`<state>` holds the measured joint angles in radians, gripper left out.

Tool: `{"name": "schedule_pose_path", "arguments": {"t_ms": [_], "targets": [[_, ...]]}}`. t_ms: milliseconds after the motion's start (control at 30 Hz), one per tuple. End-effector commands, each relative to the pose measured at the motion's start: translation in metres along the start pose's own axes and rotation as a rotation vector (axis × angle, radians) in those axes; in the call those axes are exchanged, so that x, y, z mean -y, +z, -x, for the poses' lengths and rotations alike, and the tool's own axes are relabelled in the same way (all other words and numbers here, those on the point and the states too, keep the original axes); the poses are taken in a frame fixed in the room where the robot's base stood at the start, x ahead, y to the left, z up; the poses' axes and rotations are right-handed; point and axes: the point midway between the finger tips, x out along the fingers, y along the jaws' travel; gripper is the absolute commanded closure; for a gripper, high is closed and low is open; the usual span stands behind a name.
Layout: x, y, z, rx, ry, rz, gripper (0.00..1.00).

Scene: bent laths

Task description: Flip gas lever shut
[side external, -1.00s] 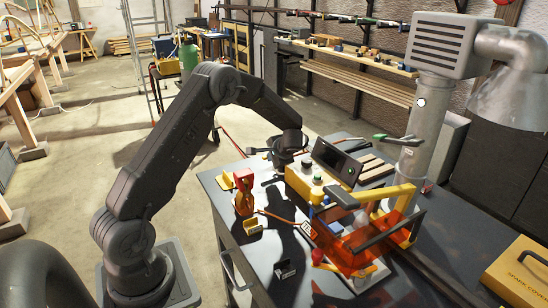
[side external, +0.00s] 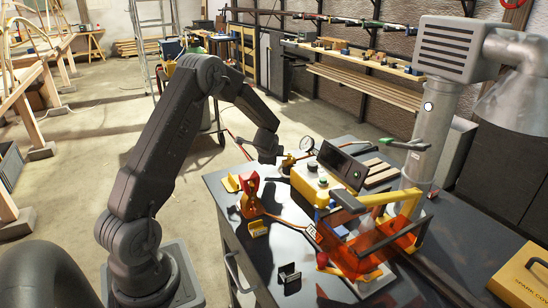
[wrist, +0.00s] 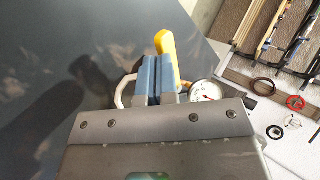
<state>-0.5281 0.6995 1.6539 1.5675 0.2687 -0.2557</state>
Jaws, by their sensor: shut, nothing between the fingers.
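A yellow lever, which looks to be the gas lever (wrist: 167,50), shows in the wrist view just beyond and right of my fingertips. It slants up and to the left there. My gripper (wrist: 155,66) is shut and empty, its blue-grey fingers together close beside the lever; I cannot tell whether they touch it. A round white gauge (wrist: 206,92) is just right of the fingers. In the side external view my gripper (side external: 270,160) is low at the bench's far left edge, beside brass fittings (side external: 287,162) and the gauge (side external: 307,144). The lever is not clear there.
A yellow control box (side external: 313,183) with a dark display (side external: 340,166) stands right of the gripper. A red-orange stand (side external: 250,194) and an orange transparent guard (side external: 365,240) are nearer.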

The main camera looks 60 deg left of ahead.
Motion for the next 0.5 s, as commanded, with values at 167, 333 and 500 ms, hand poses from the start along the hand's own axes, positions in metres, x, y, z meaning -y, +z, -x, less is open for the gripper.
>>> {"name": "schedule_pose_path", "arguments": {"t_ms": [167, 333, 500], "targets": [[0.007, 0.005, -0.008, -0.004, 0.0, -0.003, 1.0], [0.014, 0.009, -0.016, -0.057, 0.001, -0.052, 1.0], [0.023, 0.01, -0.025, -0.246, -0.008, -0.226, 1.0]]}}
